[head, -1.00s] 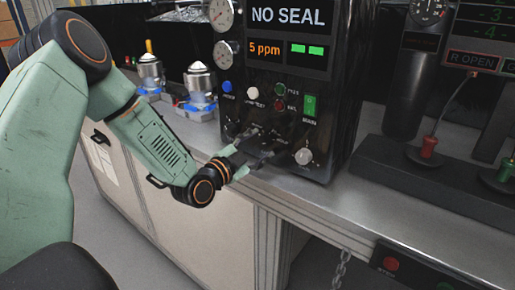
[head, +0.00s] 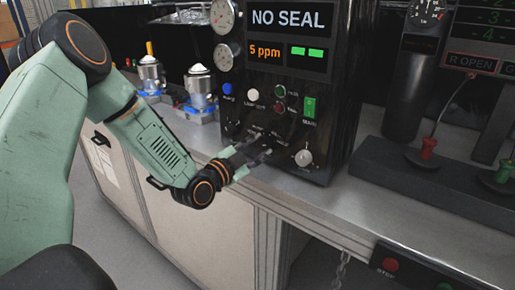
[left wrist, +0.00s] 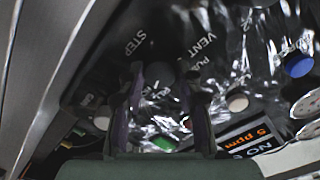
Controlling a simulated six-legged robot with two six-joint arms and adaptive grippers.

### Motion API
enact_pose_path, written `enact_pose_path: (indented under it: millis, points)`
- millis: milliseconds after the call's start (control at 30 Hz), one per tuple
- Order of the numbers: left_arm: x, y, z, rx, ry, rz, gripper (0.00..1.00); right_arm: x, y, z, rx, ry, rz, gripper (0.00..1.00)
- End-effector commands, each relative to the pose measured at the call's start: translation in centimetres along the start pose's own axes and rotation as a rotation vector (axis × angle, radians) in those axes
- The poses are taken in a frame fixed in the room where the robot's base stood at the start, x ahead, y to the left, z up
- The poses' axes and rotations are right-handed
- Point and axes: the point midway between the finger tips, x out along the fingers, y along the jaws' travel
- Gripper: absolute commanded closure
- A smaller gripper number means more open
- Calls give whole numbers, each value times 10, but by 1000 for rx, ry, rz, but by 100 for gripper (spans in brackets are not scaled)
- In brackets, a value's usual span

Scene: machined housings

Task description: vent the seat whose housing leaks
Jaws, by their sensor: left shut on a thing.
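My left gripper (head: 257,148) reaches the lower front of a black test cabinet (head: 342,110), by the PUMP and VENT labels. In the left wrist view its fingers (left wrist: 160,100) stand either side of a dark knob (left wrist: 159,74) and are shut on it; STEP and VENT labels show beside it. The cabinet's display (head: 289,35) reads NO SEAL, 5 ppm, with two green bars. Two silver domed housings stand on blue seats left of the cabinet, one farther (head: 150,73) and one nearer (head: 200,84). My right gripper is not in view.
The panel also has a blue button (head: 228,89), a white button (head: 253,95), a green switch (head: 310,107) and a pale knob (head: 303,157). The steel bench edge (head: 290,200) is clear in front.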

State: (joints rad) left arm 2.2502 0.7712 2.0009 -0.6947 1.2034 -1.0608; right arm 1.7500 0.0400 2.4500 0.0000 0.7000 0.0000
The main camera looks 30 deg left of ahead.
Motion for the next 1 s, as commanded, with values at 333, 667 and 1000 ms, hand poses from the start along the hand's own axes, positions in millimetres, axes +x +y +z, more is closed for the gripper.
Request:
enact_pose_path:
  millis: [333,667,1000]
  points:
    - [0,2,1,-166,-3,3,97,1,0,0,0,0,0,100]
    - [0,2,1,-472,-4,3,97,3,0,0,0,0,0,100]
    - [-1,3,1,-795,-4,1,97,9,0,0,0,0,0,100]
